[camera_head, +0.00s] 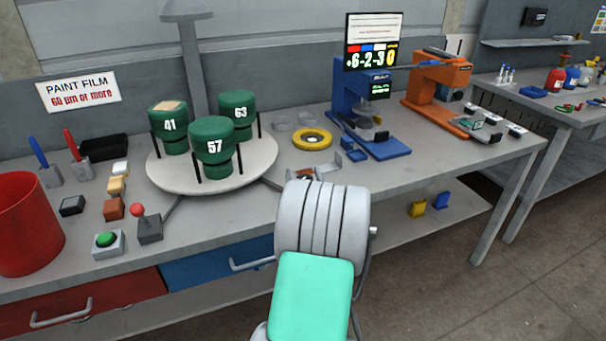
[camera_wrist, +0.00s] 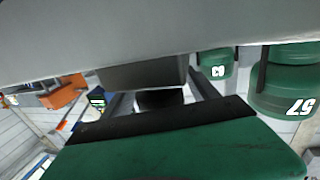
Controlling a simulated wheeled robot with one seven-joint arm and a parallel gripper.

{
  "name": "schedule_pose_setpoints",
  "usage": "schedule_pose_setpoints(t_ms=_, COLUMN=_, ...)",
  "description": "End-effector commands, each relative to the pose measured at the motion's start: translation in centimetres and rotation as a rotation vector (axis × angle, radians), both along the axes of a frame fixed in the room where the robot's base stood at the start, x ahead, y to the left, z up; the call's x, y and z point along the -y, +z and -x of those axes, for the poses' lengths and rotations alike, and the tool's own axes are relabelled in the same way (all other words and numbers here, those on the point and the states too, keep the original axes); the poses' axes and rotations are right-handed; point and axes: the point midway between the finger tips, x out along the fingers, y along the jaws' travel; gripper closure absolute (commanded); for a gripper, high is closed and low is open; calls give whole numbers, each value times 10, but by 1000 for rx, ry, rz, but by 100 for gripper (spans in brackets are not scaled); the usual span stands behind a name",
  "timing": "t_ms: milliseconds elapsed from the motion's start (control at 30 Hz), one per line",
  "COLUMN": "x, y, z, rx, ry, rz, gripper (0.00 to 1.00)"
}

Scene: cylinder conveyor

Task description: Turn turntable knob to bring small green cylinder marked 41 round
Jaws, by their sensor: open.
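The round white turntable (camera_head: 165,180) stands on the bench and carries three green cylinders. The one marked 41 (camera_head: 169,127) is at the left with a tan patch on top, 57 (camera_head: 214,147) is at the front and 63 (camera_head: 238,112) at the back right. A red-topped knob on a grey box (camera_head: 148,228) stands in front of the turntable. In the wrist view, 63 (camera_wrist: 216,62) and 57 (camera_wrist: 285,95) appear upside down at the right. My gripper (camera_wrist: 160,98) is open; what is between its fingers is unclear. In the head view it is hidden behind my arm.
A green button (camera_head: 107,241) and a red bin (camera_head: 27,225) are at the left front. A yellow ring (camera_head: 312,139), a blue machine (camera_head: 368,115) and an orange machine (camera_head: 437,88) stand right of the turntable. Small blocks (camera_head: 115,207) line the bench's left side.

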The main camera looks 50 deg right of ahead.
Motion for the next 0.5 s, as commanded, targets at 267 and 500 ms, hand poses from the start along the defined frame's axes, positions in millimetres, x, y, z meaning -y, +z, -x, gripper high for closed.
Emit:
schedule_pose_setpoints(t_ms=267, x=0, y=0, z=0, rx=-1, ry=0, rz=1, gripper=37)
schedule_pose_setpoints(t_ms=500, x=0, y=0, z=0, rx=0, ry=0, rz=0, gripper=57)
